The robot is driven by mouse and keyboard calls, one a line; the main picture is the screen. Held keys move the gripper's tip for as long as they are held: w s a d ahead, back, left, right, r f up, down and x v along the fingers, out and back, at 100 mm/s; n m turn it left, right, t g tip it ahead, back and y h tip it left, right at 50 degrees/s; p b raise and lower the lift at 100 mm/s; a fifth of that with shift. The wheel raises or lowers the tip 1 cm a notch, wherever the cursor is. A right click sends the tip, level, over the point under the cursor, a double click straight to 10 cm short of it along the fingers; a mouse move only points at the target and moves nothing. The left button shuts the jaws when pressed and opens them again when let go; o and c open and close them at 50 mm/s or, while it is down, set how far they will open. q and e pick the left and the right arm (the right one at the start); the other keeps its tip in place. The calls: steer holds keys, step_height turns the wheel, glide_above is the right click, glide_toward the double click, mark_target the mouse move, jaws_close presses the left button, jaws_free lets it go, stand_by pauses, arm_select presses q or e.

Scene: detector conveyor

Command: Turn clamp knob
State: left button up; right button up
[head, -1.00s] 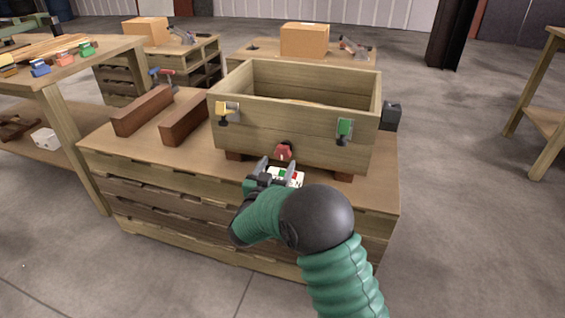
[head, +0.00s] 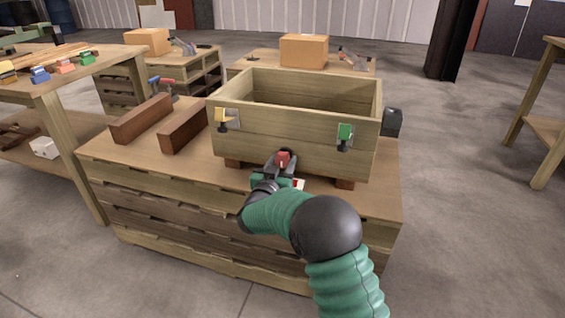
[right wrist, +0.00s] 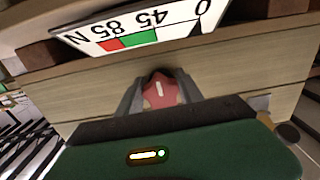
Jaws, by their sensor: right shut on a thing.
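The red clamp knob (head: 283,157) is at the lower front of the wooden box (head: 262,140). My right gripper (head: 280,164) reaches it from the front, with its fingers around the knob. In the right wrist view, the red knob (right wrist: 160,89) with a pale mark sits between the two dark fingers (right wrist: 160,95), which are shut on it. A white scale plate (right wrist: 140,28) with green and red bands and the marks 0, 45, 85 and N shows beyond it. In the head view my arm hides most of the plate (head: 299,184). My left gripper is out of view.
The box has a yellow latch (head: 221,115) and a green latch (head: 344,133) on its front. Two brown wooden blocks (head: 184,127) lie left of the box on the pallet-like bench (head: 120,166). A side table (head: 100,64) with coloured clamps stands at the left.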

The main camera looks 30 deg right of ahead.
steer(key=shift+c, duration=0.9)
steer(key=shift+m, duration=0.3)
steer(key=m+p, duration=0.1)
steer(key=m, duration=0.1)
steer(key=shift+w+a+m, duration=0.1)
steer(key=shift+m, duration=0.2)
steer(key=m, duration=0.4)
steer(key=shift+w+a, duration=0.1)
steer(key=m, duration=0.4)
steer(key=shift+b, duration=0.4)
steer(key=m+b, duration=0.2)
steer(key=m, duration=0.3)
steer(key=shift+m, duration=0.3)
